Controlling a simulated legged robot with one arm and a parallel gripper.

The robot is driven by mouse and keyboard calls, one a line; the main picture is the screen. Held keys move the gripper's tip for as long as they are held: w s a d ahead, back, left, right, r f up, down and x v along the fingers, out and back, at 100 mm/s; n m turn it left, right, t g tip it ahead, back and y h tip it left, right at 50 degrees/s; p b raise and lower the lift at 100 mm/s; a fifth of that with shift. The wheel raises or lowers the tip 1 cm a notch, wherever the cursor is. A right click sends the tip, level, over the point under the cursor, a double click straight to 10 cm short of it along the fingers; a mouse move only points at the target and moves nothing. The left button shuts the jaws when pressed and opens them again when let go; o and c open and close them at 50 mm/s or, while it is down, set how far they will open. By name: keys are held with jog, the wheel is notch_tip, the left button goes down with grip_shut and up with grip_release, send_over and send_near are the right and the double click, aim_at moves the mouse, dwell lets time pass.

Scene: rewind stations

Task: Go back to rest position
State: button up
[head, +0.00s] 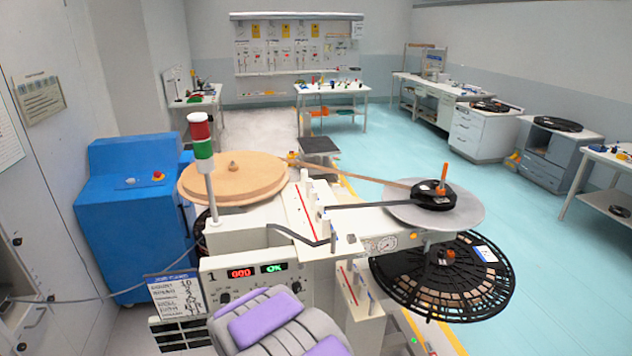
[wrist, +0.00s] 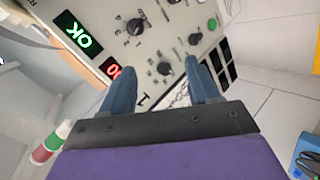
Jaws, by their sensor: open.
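My gripper (wrist: 161,78) shows in the wrist view with its two blue-grey fingers spread apart and nothing between them. It points at the control panel (wrist: 152,40) of the rewind station, with knobs, a green button and a lit OK display. I cannot tell the exact gap to the panel. In the head view, my grey and purple arm shows at the bottom centre, in front of the rewind station (head: 232,240). The fingers are not clearly visible there.
A blue cabinet (head: 130,215) stands left of the station. A tan disc (head: 232,180), a dark reel (head: 436,194) and a larger black slotted reel (head: 442,278) sit on the station. A red-green signal light (head: 202,135) rises at its left. Open blue floor (head: 540,220) lies at right.

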jog(key=s+d+r+m+g+b, duration=0.1)
jog(key=s+d+r+m+g, duration=0.3)
jog(key=s+d, duration=0.35)
jog(key=s+d+r+m+g+b, duration=0.15)
jog(key=s+d+r+m, duration=0.25)
jog(key=s+d+r, duration=0.4)
jog(key=s+d+r+m+g+h, duration=0.1)
jog(key=s+d+m+g, duration=0.1)
jog(key=s+d, duration=0.3)
jog(key=s+d+r+m+g+h, duration=0.1)
jog(key=s+d, duration=0.4)
jog(key=s, duration=0.7)
jog(key=s+d+r+m+g, duration=0.3)
jog(key=s+d+m+g, duration=0.1)
jog(key=s, duration=0.5)
jog(key=shift+d+m+h, duration=0.4)
jog(key=shift+d+m, duration=0.3)
jog(key=shift+d, duration=0.4)
